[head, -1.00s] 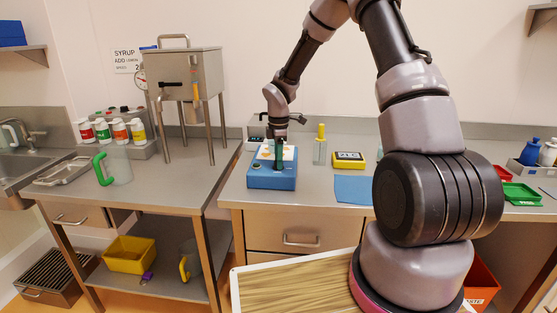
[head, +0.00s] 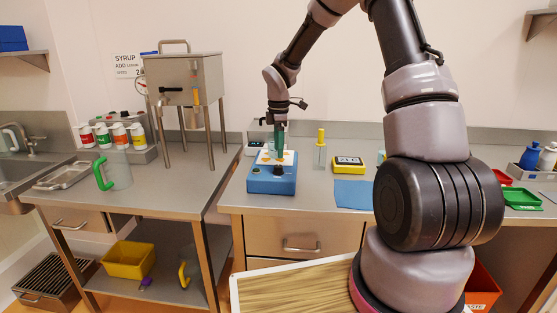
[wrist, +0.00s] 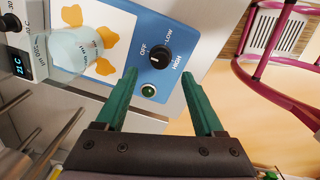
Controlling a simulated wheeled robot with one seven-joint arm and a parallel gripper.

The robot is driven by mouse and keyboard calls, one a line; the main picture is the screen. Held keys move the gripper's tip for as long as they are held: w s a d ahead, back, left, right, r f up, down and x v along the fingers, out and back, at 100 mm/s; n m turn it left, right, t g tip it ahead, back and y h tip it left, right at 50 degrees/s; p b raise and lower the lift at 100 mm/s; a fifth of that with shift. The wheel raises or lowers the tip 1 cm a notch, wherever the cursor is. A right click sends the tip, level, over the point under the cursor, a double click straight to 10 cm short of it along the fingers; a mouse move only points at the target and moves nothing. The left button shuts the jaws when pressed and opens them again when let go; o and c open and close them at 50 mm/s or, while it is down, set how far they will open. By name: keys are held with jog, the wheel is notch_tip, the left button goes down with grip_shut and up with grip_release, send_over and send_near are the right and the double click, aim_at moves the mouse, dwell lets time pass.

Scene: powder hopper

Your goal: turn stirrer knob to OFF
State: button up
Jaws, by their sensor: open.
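The blue stirrer box (head: 272,184) stands on the bench near the middle of the head view. In the wrist view its black knob (wrist: 160,56) sits on the blue front panel, with OFF, LOW and HIGH printed around it. The knob carries a small white mark, too small to read a setting from with certainty. A round green light (wrist: 149,90) is beside the knob. My gripper (wrist: 159,74) is open and empty, its green fingers on either side of the knob in the picture. In the head view my gripper (head: 280,147) hangs above the box, apart from it.
A glass vessel (wrist: 75,48) is by the box's white top, next to a small display unit (wrist: 22,58). A yellow-capped bottle (head: 320,150), a yellow device (head: 348,168) and a blue mat (head: 353,194) are to the right. A steel hopper (head: 184,80) stands left.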

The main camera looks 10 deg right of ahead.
jog(key=shift+r, duration=2.1)
jog(key=shift+s, duration=0.1)
notch_tip(320, 180, up, 8)
jog(key=r+m+t, duration=0.1)
jog(key=m, duration=0.3)
send_over(279, 167)
jog(key=s+d, duration=0.2)
jog(key=s, duration=0.3)
jog(key=s+d+r+m+t, duration=0.2)
jog(key=s+r+m, duration=0.4)
jog(key=s+r, duration=0.1)
jog(key=s+d+r+m+t+y, duration=0.1)
jog(key=s+r+m+t, duration=0.1)
jog(key=s+m, duration=0.4)
jog(key=s+r+m+t+y, duration=0.1)
jog(key=s+r+m, duration=0.3)
jog(key=s, duration=0.7)
jog(key=shift+s+d+m+t, duration=0.15)
jog(key=shift+d+m+t, duration=0.25)
jog(key=shift+m, duration=0.5)
